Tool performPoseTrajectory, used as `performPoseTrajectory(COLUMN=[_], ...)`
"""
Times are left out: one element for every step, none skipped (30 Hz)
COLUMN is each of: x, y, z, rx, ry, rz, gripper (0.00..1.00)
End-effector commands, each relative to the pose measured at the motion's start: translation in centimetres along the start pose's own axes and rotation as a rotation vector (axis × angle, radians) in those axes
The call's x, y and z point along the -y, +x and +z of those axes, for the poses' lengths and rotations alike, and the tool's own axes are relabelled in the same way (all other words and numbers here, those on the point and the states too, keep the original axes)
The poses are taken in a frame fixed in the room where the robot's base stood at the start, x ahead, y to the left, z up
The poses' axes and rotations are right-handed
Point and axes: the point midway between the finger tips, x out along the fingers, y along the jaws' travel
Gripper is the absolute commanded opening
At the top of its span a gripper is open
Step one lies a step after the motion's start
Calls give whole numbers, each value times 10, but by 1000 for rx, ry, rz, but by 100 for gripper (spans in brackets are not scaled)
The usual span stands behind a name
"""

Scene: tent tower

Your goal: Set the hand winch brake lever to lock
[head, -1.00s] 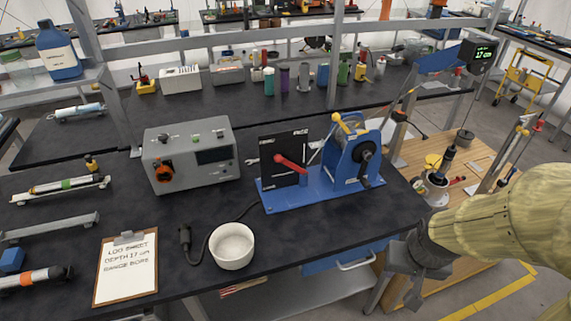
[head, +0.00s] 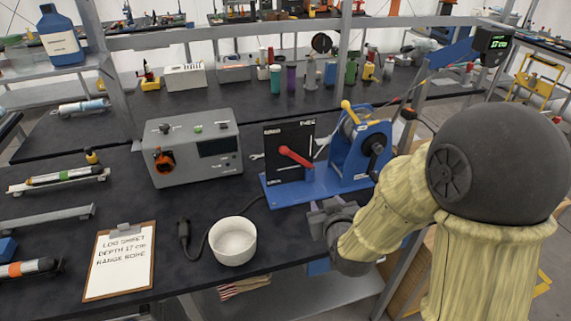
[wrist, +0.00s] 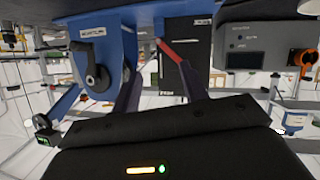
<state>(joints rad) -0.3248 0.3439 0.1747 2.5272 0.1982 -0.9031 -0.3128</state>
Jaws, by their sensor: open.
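The hand winch is a blue frame with a drum and black crank (head: 375,146), on a blue base (head: 330,185) on the dark bench. The red brake lever (head: 296,156) slants in front of a black panel (head: 291,135) with small white labels, its knob end up and left. In the wrist view the red lever (wrist: 172,52) shows beyond my fingers, beside the winch frame (wrist: 100,52). My gripper (head: 328,218) is at the front edge of the winch base, below and right of the lever. Its fingers (wrist: 160,90) are apart, with nothing visibly held.
A grey control box (head: 193,150) stands left of the winch. A white bowl (head: 232,241), a cable and a clipboard (head: 120,262) lie in front. A yellow-tipped lever (head: 348,108) rises from the winch top. A shelf post (head: 340,60) stands behind.

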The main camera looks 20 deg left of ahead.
Motion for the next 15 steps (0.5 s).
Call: performPoseTrajectory(x=[15,22,31,38,44,51,55,58,63,66,67,68,69,69,69], y=[7,10,12,13,13,13,13,12,11,10,9,8,8,8,7], z=[2,-2,-6,-9,-12,-15,-18,-20,-22,-24,-26,-27,-28,-28,-29], rx=[-59,-100,-153,-191,-227,-271,-301,-327,-355,-373,-387,-400,-406,-409,-410], ry=[-22,-35,-51,-61,-72,-83,-91,-98,-104,-108,-111,-114,-115,-116,-116], rz=[-6,-5,0,3,6,12,18,23,27,31,34,38,40,41,42], gripper=[44,44,44,44,44,44,44,44,44,44,44,44,44,44,44])
